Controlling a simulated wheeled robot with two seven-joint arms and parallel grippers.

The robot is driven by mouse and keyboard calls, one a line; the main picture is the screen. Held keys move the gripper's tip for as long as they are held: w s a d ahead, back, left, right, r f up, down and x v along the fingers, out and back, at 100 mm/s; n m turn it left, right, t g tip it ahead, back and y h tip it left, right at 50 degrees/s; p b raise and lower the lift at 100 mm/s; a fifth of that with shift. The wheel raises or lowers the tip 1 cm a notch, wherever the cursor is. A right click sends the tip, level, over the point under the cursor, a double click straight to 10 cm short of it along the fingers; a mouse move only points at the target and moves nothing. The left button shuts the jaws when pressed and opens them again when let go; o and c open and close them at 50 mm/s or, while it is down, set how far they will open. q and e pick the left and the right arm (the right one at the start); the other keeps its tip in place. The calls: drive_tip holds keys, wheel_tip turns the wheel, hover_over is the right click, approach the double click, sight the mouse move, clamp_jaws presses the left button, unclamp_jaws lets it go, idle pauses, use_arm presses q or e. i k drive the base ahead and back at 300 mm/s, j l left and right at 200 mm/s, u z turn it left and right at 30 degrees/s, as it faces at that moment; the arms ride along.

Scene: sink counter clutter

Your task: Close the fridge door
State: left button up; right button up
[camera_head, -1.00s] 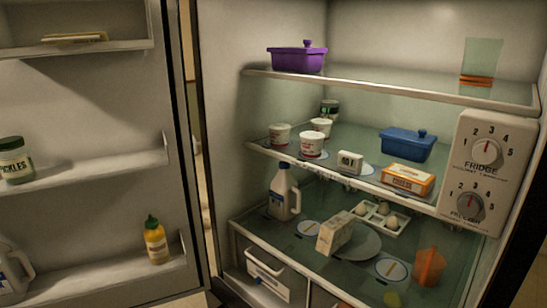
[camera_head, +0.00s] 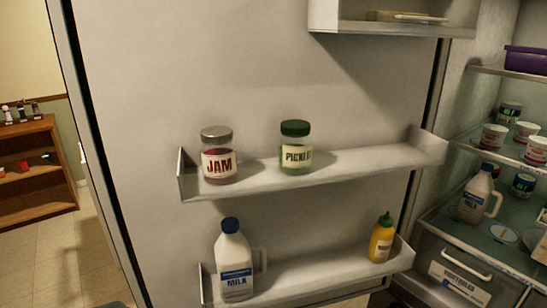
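The fridge door (camera_head: 140,120) stands open and fills the middle of the head view, its inner side facing me. Its outer free edge runs down the left side, and its hinge side meets the fridge interior (camera_head: 460,130) at the right. A jam jar (camera_head: 218,160) and a pickle jar (camera_head: 296,150) stand on the middle door shelf. A milk jug (camera_head: 234,265) and a yellow mustard bottle (camera_head: 381,240) stand on the lower door shelf. Neither gripper shows in the view.
Inside the fridge, a milk jug (camera_head: 475,195), white cups (camera_head: 493,137) and a purple dish (camera_head: 526,60) sit on shelves above a drawer (camera_head: 460,275). At the left, beyond the door edge, are open tiled floor (camera_head: 60,250) and a wooden bookcase (camera_head: 38,175).

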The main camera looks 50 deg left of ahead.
sight(142, 80)
drive_tip(key=k+j+z, duration=0.15)
drive_tip(key=j, duration=0.3)
drive_tip(key=k+j+z, duration=0.1)
drive_tip(key=j, duration=0.3)
drive_tip(key=k+j+z, duration=0.15)
drive_tip(key=j, duration=0.3)
drive_tip(key=k+j+z, duration=0.15)
drive_tip(key=k+j, duration=0.2)
drive_tip(key=k+j+z, duration=0.15)
drive_tip(key=j, duration=0.2)
drive_tip(key=j+z, duration=0.1)
drive_tip(key=j, duration=0.3)
drive_tip(key=k+j+z, duration=0.1)
drive_tip(key=j, duration=0.35)
drive_tip(key=j+z, duration=0.1)
drive_tip(key=j, duration=0.3)
drive_tip(key=k+j+z, duration=0.1)
drive_tip(key=j, duration=0.3)
drive_tip(key=k+j+z, duration=0.1)
drive_tip(key=j, duration=0.9)
drive_tip(key=i+z, duration=0.05)
